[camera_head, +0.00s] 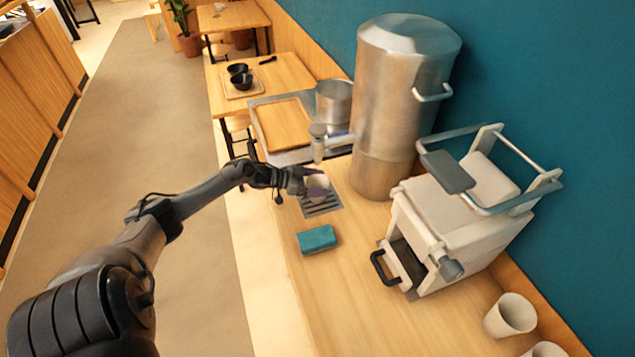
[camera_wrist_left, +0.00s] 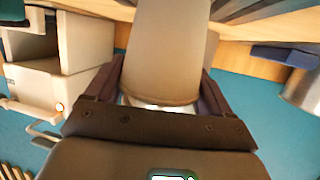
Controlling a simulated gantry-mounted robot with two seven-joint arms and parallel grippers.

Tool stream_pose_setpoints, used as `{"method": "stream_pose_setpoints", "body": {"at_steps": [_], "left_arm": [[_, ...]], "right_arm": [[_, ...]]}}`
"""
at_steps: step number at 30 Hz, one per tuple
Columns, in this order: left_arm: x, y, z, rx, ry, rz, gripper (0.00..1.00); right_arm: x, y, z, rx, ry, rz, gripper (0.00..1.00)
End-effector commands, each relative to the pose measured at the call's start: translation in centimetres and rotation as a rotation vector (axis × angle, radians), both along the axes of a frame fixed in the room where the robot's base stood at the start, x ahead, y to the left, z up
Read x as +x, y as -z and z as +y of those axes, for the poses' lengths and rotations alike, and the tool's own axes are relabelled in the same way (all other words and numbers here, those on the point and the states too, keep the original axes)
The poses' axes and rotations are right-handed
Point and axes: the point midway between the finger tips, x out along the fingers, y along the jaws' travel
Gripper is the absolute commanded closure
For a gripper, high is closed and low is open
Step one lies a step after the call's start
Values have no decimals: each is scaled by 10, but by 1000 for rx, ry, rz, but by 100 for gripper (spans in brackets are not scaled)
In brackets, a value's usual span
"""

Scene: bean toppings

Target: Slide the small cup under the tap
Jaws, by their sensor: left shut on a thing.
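A small pale cup (camera_head: 319,183) is held in my left gripper (camera_head: 312,187), whose dark fingers are shut on its sides. The cup is over the slotted drip grate (camera_head: 322,207), below the tap (camera_head: 318,148) of the big steel urn (camera_head: 400,100); I cannot tell whether its base touches the grate. In the left wrist view the cup (camera_wrist_left: 165,50) fills the space between the two fingers (camera_wrist_left: 160,95). My right gripper is not in view.
A teal sponge (camera_head: 317,239) lies on the counter just in front of the grate. A white press machine (camera_head: 450,220) stands to the right. A wooden board (camera_head: 282,124) and steel pot (camera_head: 333,100) are behind.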

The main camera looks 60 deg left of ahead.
Motion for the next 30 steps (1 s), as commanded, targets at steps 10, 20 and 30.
{"method": "stream_pose_setpoints", "body": {"at_steps": [10,20,30], "left_arm": [[0,0,0,0,0,0,0],[-19,-7,8,1,-1,3,0],[-64,-21,26,0,-1,4,0]], "right_arm": [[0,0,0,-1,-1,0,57],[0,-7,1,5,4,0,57],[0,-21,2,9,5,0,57]]}}
